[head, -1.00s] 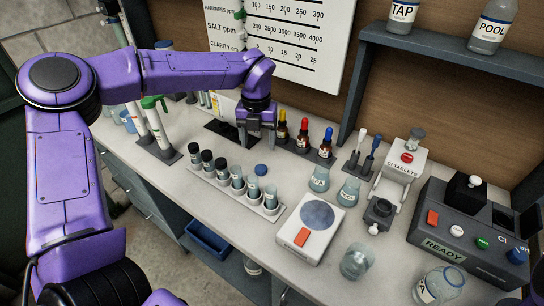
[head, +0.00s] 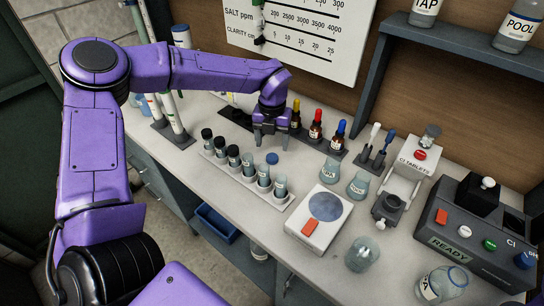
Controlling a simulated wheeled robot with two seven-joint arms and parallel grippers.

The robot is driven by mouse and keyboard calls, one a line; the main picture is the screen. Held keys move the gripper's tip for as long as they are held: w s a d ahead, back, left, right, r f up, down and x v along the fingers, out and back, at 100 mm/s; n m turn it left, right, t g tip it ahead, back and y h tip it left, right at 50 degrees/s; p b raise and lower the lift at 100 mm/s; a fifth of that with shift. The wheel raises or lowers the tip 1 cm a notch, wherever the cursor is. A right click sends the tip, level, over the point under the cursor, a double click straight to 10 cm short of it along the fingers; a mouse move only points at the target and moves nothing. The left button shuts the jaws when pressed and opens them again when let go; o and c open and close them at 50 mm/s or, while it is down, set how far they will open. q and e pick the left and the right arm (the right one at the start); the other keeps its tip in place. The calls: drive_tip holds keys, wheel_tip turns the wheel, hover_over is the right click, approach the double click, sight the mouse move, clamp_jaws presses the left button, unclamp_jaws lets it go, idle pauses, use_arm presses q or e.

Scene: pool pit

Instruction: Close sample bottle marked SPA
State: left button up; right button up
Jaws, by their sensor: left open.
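A loose blue cap (head: 272,158) lies on the counter just behind the vial rack. My left gripper (head: 271,144) is open and empty, pointing down close behind and above the blue cap, apart from it. My right gripper is out of view.
The white vial rack (head: 233,172) holds several vials, some black-capped. Dropper bottles (head: 315,128) stand right of my left gripper. A white scale-like device (head: 310,228), small beakers (head: 358,184), a glass jar (head: 362,254) and the dark READY device (head: 465,235) crowd the right side.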

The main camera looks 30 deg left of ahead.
sight(272, 156)
use_arm(q)
wheel_tip(272, 156, down, 5)
drive_tip(key=shift+f+p, duration=0.15)
drive_tip(key=shift+p, duration=0.45)
drive_tip(key=c, duration=1.1)
